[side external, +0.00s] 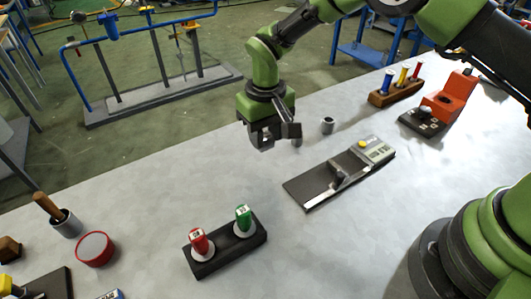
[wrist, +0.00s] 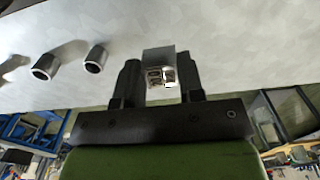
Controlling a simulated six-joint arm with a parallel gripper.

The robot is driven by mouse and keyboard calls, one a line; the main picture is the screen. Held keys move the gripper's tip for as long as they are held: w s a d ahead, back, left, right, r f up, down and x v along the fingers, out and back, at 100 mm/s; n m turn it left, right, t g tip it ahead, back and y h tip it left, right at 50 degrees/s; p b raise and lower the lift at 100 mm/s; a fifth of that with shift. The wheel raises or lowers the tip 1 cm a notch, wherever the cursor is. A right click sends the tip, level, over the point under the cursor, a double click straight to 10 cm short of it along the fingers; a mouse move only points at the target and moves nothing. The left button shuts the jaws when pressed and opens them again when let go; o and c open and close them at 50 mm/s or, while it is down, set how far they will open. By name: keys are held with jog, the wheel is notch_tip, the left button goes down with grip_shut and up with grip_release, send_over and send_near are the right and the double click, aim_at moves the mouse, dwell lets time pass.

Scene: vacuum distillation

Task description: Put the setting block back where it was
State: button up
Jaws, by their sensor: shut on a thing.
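The setting block (wrist: 158,57) is a small grey metal block with a dark and white marked end face. It sits between the two dark fingers of my gripper (wrist: 158,82) in the wrist view, and the fingers are shut on it. In the side external view my gripper (side external: 268,137) hangs below the green wrist, at the far side of the table. The block is hard to make out there among the fingers. The gap between the block and the tabletop cannot be judged exactly.
A small metal cylinder (side external: 327,125) stands right of my gripper; the wrist view shows two open cylinders (wrist: 96,58) (wrist: 45,67). A dark gauge with a yellow knob (side external: 340,172) lies nearer. A black holder with red and green pieces (side external: 226,246) stands in front. Table between is clear.

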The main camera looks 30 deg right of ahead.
aim_at(266, 165)
jog(key=shift+f, duration=2.5)
jog(key=shift+f, duration=0.15)
jog(key=o, duration=1.1)
notch_tip(266, 165, up, 12)
jog(key=shift+r, duration=0.2)
